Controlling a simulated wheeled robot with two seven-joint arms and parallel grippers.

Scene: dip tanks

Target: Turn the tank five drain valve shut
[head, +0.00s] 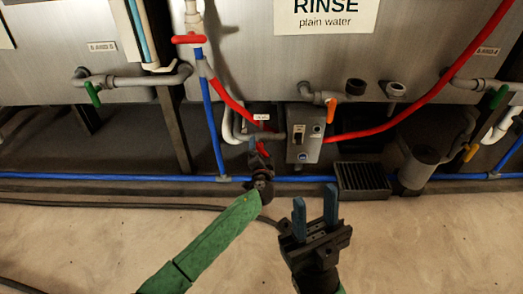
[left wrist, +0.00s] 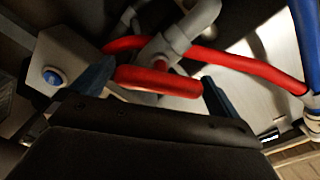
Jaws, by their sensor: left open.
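A red valve handle (left wrist: 158,80) sits on a grey pipe fitting (left wrist: 185,35) in the left wrist view. My left gripper (left wrist: 153,88) is open, with one blue finger near each end of the handle; I cannot tell if they touch it. In the head view my left gripper (head: 258,155) reaches low under the rinse tank (head: 225,75), beside a grey pipe with a small white tag (head: 262,117) too small to read. Part of the red handle (head: 261,148) shows there, mostly hidden by the gripper. My right gripper (head: 315,212) is open and empty above the floor.
A grey control box (head: 304,133) stands just right of my left gripper. A red hose (head: 400,115) and blue pipe (head: 120,177) run nearby. Other valves have an orange handle (head: 331,110), a red handle (head: 189,39) and green handles (head: 92,93). A black drain grate (head: 362,181) lies right.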

